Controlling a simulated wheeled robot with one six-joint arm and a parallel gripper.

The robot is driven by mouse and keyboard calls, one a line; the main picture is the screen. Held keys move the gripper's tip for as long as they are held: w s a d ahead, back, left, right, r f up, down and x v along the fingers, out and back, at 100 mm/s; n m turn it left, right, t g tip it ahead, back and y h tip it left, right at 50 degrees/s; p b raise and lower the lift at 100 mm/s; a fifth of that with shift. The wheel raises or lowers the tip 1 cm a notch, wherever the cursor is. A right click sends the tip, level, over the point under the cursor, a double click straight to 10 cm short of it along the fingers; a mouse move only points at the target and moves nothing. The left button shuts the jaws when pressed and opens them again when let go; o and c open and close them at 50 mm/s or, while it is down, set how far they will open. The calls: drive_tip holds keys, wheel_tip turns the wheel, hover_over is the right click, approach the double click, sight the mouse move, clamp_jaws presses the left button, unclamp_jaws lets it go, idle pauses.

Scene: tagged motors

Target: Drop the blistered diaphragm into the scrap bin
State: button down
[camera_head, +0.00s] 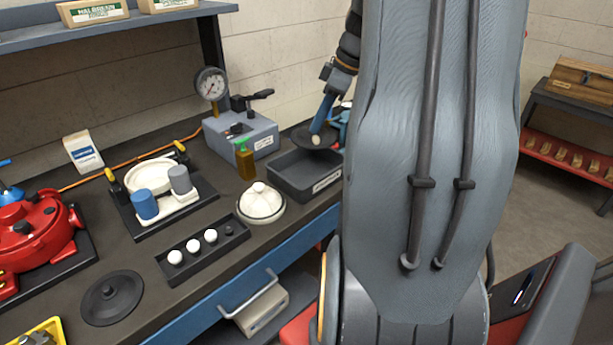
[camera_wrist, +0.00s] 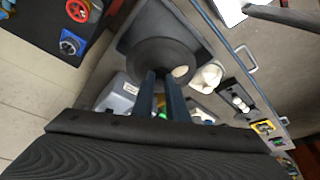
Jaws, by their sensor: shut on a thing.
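A dark round diaphragm (camera_head: 303,137) with a pale bump near its middle hangs from my gripper (camera_head: 319,128). In the wrist view the diaphragm (camera_wrist: 150,54) is between the two blue-grey fingertips (camera_wrist: 161,78), and the pale bump shows beside them. My gripper is shut on its edge or hub; which one I cannot tell. A dark open rectangular bin (camera_head: 290,187) with an unreadable front label sits on the bench just in front of and below the diaphragm. In the wrist view the bin (camera_wrist: 128,38) lies behind the disc, which hides part of its inside.
A second black diaphragm (camera_head: 112,297) lies flat at the bench's front left. A white domed part (camera_head: 261,203) stands left of the bin, near a tray of white balls (camera_head: 203,247). A grey gauge unit (camera_head: 240,135) and an amber bottle (camera_head: 246,162) stand behind.

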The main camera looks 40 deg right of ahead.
drive_tip(key=shift+f+b, duration=0.45)
drive_tip(key=shift+f, duration=0.7)
drive_tip(key=c, duration=1.7)
unclamp_jaws()
drive_tip(key=shift+o, duration=0.2)
drive_tip(key=b+v, duration=0.1)
drive_tip(key=v, duration=0.7)
drive_tip(key=shift+b, duration=0.4)
drive_tip(key=shift+s, duration=0.15)
